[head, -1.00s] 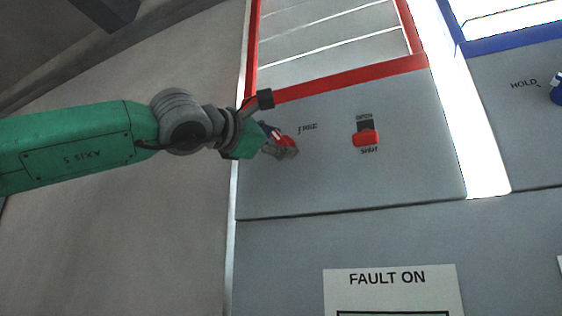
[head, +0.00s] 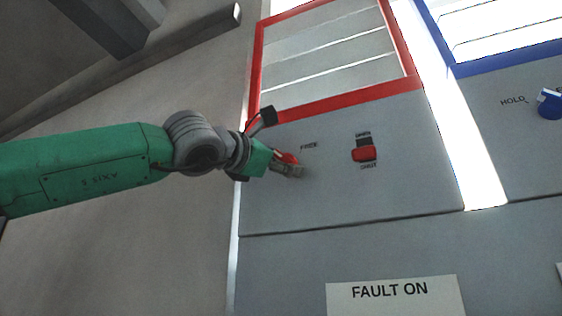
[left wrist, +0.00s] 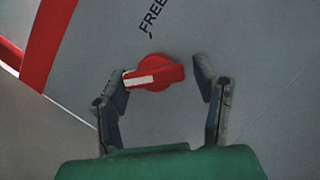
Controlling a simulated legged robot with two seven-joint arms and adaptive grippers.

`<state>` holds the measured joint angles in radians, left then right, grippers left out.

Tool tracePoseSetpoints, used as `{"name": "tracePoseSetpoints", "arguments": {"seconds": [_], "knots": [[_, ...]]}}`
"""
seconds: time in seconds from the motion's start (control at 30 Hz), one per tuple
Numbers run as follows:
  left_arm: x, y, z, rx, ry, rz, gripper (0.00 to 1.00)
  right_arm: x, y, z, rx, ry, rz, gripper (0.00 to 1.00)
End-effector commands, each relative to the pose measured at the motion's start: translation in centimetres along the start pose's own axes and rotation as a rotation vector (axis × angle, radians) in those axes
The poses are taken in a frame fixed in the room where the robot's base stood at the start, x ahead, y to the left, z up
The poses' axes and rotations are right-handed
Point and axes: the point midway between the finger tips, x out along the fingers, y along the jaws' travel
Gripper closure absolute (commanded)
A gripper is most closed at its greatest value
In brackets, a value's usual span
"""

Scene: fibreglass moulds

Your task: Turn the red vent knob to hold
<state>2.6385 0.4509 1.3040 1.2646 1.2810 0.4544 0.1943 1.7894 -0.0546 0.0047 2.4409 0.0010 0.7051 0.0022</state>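The red vent knob (head: 287,158) is on the grey panel under the red-framed window, largely covered by my left gripper (head: 296,171) in the head view. In the left wrist view the red knob (left wrist: 153,73) shows clearly, its bar lying nearly level with a white mark on the left end. The word FREE stands above it; no HOLD label shows beside this knob. My left gripper (left wrist: 160,72) is open, one finger on each side of the knob. The left fingertip is very close to the white-marked end; I cannot tell whether it touches. My right gripper is not in view.
A red switch (head: 364,153) is on the same panel, right of the knob. A blue knob (head: 550,104) with a HOLD label is on the panel farther right. A FAULT ON sign (head: 392,291) is below. The panel around the red knob is otherwise flat.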

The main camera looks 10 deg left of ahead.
Motion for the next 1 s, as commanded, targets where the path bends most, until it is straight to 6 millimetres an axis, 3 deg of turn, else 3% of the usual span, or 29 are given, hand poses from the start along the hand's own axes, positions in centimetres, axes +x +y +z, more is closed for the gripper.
{"name": "tracePoseSetpoints", "arguments": {"seconds": [0.33,0.47,0.8,1.0], "knots": [[-0.3,0.3,0.2,0.002,-0.004,0.005,0.33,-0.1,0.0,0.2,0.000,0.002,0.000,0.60],[-1.3,0.5,0.2,0.004,-0.005,0.007,0.33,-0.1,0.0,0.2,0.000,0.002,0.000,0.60],[-8.1,0.3,0.0,0.002,-0.004,0.005,0.33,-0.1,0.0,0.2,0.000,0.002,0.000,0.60],[-10.9,0.1,-0.3,0.001,-0.001,0.003,0.33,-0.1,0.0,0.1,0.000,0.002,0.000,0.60]]}}
